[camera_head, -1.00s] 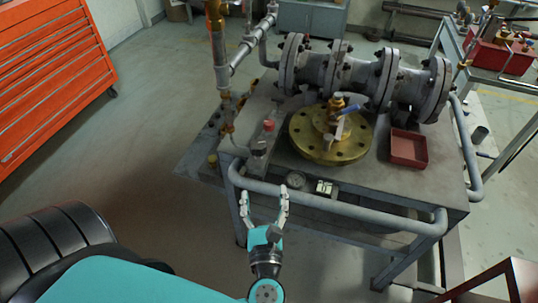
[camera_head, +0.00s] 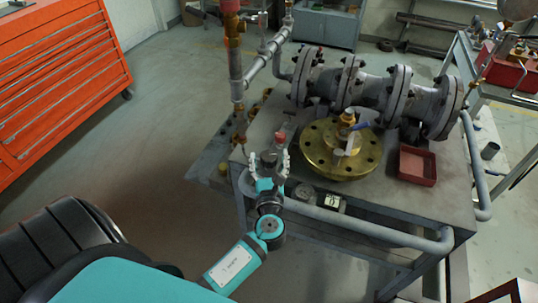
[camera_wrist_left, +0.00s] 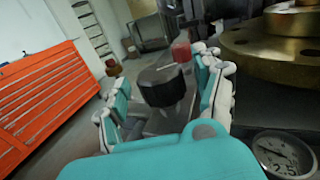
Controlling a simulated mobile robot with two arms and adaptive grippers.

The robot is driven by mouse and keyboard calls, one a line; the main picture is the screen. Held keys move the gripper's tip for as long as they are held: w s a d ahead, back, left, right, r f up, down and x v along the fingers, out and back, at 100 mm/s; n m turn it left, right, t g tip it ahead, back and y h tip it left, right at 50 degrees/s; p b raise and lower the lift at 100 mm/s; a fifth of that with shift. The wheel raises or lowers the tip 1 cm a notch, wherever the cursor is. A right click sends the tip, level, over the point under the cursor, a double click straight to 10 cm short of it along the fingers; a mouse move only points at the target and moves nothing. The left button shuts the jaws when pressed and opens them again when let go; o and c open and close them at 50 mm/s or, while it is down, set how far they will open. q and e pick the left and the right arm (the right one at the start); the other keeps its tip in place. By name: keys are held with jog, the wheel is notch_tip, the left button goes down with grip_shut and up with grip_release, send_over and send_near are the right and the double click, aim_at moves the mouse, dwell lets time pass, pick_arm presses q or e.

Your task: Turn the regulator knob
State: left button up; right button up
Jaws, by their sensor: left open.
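The regulator knob (camera_wrist_left: 162,85) is a black round knob, seen in the left wrist view between the two fingers of my left gripper (camera_wrist_left: 158,76). The fingers stand to either side of it, with gaps visible. In the head view my left gripper (camera_head: 268,161) reaches over the near left corner of the table, and the dark knob shows between its fingers. It is open. A red cap (camera_wrist_left: 181,48) lies just beyond the knob; it also shows in the head view (camera_head: 281,137). My right gripper is not in view.
A brass flange (camera_head: 340,165) with a blue-handled valve stands right of the knob. A gauge (camera_wrist_left: 284,155) is at the near edge. A pipe rail (camera_head: 365,229) runs along the table front. A red tray (camera_head: 417,166) sits at right.

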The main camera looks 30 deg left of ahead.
pick_arm(q)
jog(key=shift+w+a, duration=0.3)
jog(key=shift+w, duration=0.2)
jog(key=c, duration=1.2)
jog(key=shift+h, duration=0.3)
